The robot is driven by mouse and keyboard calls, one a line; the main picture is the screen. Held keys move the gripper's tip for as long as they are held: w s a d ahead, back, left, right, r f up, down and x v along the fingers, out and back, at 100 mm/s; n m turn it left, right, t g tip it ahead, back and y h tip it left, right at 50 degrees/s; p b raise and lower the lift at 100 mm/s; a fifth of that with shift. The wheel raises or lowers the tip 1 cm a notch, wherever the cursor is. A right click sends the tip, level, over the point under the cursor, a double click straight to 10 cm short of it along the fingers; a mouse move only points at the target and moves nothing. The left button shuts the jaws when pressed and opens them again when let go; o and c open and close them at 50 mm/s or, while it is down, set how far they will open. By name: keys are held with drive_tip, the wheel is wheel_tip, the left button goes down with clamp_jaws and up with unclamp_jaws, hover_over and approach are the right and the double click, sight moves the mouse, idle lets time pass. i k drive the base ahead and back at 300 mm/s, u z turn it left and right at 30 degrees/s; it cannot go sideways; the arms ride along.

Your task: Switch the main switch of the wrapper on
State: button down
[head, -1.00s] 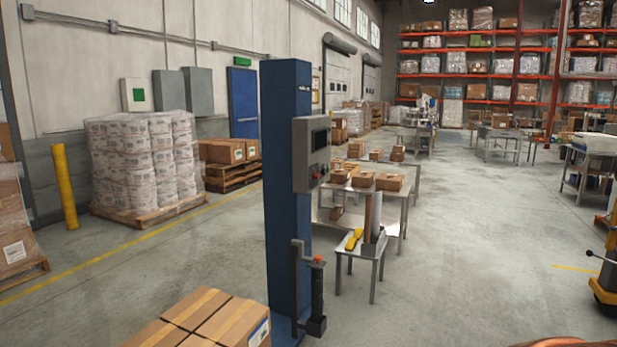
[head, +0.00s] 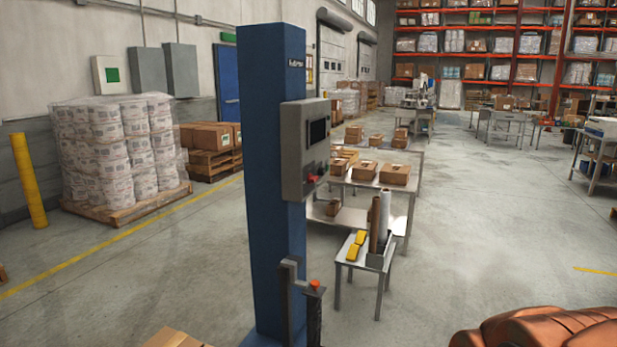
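The wrapper is a tall blue column (head: 262,180) left of the picture's middle. A grey control box (head: 294,150) is fixed to its right side, with a dark screen (head: 317,131) on its face. Below the screen is a small red part (head: 314,176), seen at a steep angle; its setting cannot be made out. Lower on the column is a dark bracket unit with an orange-red top (head: 315,284). An orange-brown part of my own arm shows at the bottom right. My gripper is not in view.
A small table (head: 358,254) with yellow tools and rolls stands right of the column. Behind it is a metal table (head: 400,188) with cartons. A wrapped pallet load (head: 118,150) stands at left near a yellow post (head: 29,180). The floor at right (head: 490,220) is clear.

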sight(311, 179)
drive_tip(key=z, duration=0.75)
drive_tip(key=i, duration=2.4)
drive_tip(key=u, duration=2.95)
